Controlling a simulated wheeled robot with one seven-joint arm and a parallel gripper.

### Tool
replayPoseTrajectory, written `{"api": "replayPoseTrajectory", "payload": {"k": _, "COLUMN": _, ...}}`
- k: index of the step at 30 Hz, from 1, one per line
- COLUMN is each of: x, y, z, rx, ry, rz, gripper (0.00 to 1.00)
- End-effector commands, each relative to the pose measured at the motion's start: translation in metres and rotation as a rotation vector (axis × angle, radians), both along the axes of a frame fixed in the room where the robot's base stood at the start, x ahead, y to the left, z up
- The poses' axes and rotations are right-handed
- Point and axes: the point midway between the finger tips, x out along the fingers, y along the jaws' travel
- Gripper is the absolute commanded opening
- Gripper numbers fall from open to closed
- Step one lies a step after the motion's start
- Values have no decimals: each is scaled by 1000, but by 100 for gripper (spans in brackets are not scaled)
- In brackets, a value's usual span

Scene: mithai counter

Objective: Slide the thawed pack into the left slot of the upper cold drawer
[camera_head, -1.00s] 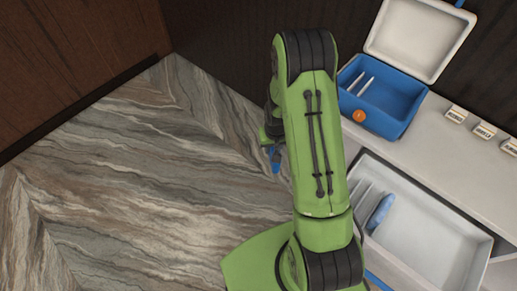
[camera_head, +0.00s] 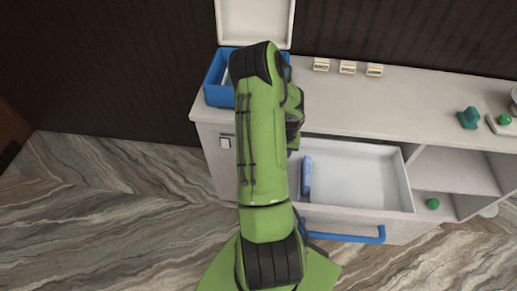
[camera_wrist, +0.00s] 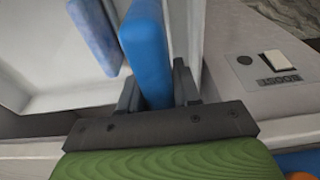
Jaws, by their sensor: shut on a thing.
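My gripper (camera_wrist: 158,92) is shut on a smooth bright blue pack (camera_wrist: 147,45), held on edge between the fingers. A paler, mottled blue pack (camera_wrist: 95,35) stands to its left in the wrist view, apart from it. In the head view this paler pack (camera_head: 306,177) is in the open white drawer (camera_head: 365,185), toward its left side. The held pack appears at the drawer's side wall in the wrist view; I cannot tell how deep it is. In the head view my arm hides the gripper, the held pack and the drawer's left end.
A blue box (camera_head: 214,92) with a raised white lid (camera_head: 255,22) stands on the counter's left end. Small label cards (camera_head: 347,67) stand along the counter's back. A blue handle (camera_head: 345,237) fronts the drawer. An open shelf (camera_head: 455,172) lies to the right.

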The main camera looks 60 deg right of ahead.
Motion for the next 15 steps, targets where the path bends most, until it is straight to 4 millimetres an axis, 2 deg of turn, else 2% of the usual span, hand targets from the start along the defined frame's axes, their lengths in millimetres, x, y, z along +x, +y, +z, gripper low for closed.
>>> {"api": "replayPoseTrajectory", "payload": {"k": 1, "x": -2, "y": -1, "z": -16, "rx": 0, "ry": 0, "rz": -4, "gripper": 0}}
{"api": "replayPoseTrajectory", "payload": {"k": 3, "x": -4, "y": -2, "z": -26, "rx": -1, "ry": 0, "rz": -8, "gripper": 0}}
{"api": "replayPoseTrajectory", "payload": {"k": 11, "x": -4, "y": -3, "z": -35, "rx": -5, "ry": -2, "rz": -10, "gripper": 0}}
{"api": "replayPoseTrajectory", "payload": {"k": 15, "x": -4, "y": -3, "z": -46, "rx": -3, "ry": -1, "rz": -10, "gripper": 0}}
